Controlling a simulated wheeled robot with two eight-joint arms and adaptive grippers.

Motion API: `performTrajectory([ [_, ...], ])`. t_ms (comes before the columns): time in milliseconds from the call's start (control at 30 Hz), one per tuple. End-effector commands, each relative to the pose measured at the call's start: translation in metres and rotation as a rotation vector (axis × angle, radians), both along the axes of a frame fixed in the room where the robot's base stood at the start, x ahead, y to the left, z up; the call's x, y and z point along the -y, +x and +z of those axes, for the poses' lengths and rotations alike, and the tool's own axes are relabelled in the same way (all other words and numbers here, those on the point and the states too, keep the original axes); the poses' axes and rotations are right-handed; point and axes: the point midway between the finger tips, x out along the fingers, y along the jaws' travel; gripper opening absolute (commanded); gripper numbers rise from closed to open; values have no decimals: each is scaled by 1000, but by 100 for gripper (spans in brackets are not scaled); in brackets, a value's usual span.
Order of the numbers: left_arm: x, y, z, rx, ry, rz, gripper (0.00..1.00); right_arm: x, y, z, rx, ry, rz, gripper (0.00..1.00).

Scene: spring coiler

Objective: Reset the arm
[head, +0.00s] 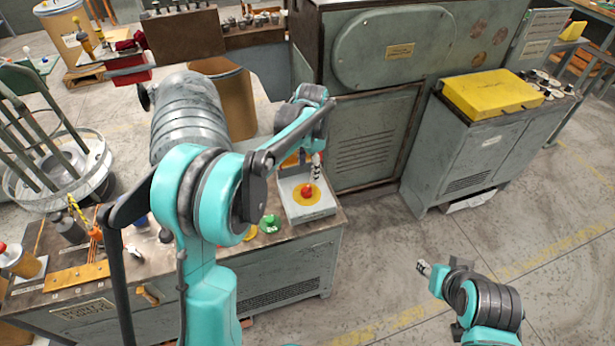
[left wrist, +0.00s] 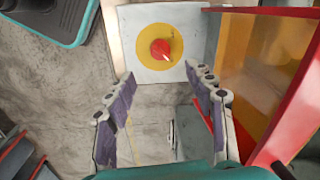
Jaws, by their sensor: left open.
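A red button (head: 307,190) sits on a yellow disc on top of a pale box (head: 296,212) at the workbench's right end. In the left wrist view the red button (left wrist: 160,49) shows beyond the fingertips, on its yellow disc. My left gripper (head: 316,165) is over the back part of the box, its body partly hidden by my own arm. In the left wrist view the left gripper (left wrist: 159,74) has its fingers spread with nothing between them. My right gripper (head: 424,268) is at the lower right over the floor, apart from everything; its jaws are too small to judge.
The workbench (head: 285,262) carries a green button (head: 270,223) and several small items. A grey machine (head: 375,125) stands behind it. A cabinet with a yellow cover (head: 492,93) stands to the right. The floor (head: 385,265) between bench and right arm is clear.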

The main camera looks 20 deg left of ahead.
Motion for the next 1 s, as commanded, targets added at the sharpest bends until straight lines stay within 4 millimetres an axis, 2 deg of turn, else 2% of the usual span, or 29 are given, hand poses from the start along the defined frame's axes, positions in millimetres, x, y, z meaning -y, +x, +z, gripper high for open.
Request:
performTrajectory([
  [167, 1, -1, 10, 0, 0, 0, 54, 0, 0, 0, 0, 0, 0, 40],
  [700, 1, -4, 14, 7, -1, 8, 54, 0, 0, 0, 0, 0, 0, 40],
  [767, 0, -10, 20, 22, -4, 26, 54, 0, 0, 0, 0, 0, 0, 40],
  [867, 0, -30, 37, 67, -14, 82, 54, 0, 0, 0, 0, 0, 0, 40],
  [1000, -1, -73, 64, 162, -42, 204, 54, 0, 0, 0, 0, 0, 0, 40],
])
